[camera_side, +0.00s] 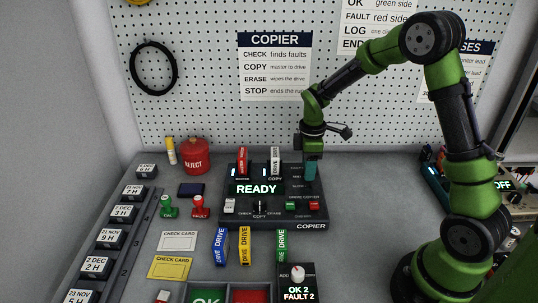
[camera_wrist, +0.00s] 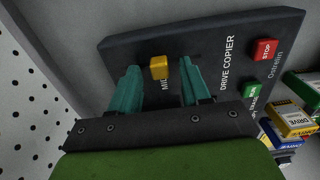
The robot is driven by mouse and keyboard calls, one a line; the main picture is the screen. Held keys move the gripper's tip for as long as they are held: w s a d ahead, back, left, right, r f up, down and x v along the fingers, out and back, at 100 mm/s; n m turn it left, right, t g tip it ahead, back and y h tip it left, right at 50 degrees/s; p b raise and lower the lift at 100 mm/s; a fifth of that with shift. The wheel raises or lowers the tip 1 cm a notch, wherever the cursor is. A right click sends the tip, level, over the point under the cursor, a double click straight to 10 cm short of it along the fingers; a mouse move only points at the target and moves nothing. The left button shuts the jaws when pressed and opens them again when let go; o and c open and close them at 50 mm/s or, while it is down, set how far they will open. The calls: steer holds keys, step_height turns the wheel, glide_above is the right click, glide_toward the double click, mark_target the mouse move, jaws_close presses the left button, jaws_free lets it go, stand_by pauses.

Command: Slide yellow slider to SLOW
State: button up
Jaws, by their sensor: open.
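The yellow slider (camera_wrist: 159,67) is a small yellow block on the dark drive copier (camera_wrist: 118,52) in the wrist view. Partly covered lettering that seems to read MID is beside it. My gripper (camera_wrist: 161,78) is open, with one teal finger on each side of the slider. There is a gap between the slider and each finger. In the side view my gripper (camera_side: 310,170) points down at the right part of the copier (camera_side: 285,218) and hides the slider. I cannot make out a SLOW label in either view.
Green RUN (camera_wrist: 252,90) and red STOP (camera_wrist: 265,50) buttons are near the slider. Two upright drives, red-labelled (camera_side: 242,161) and white-labelled (camera_side: 275,160), stand at the copier's back. The pegboard is behind.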

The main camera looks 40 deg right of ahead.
mark_target(309, 187)
jaws_close()
stand_by(0.3)
steer(key=shift+s+a, duration=1.6)
steer(key=shift+s, duration=0.05)
jaws_free()
step_height(309, 187, up, 17)
steer(key=shift+f, duration=0.1)
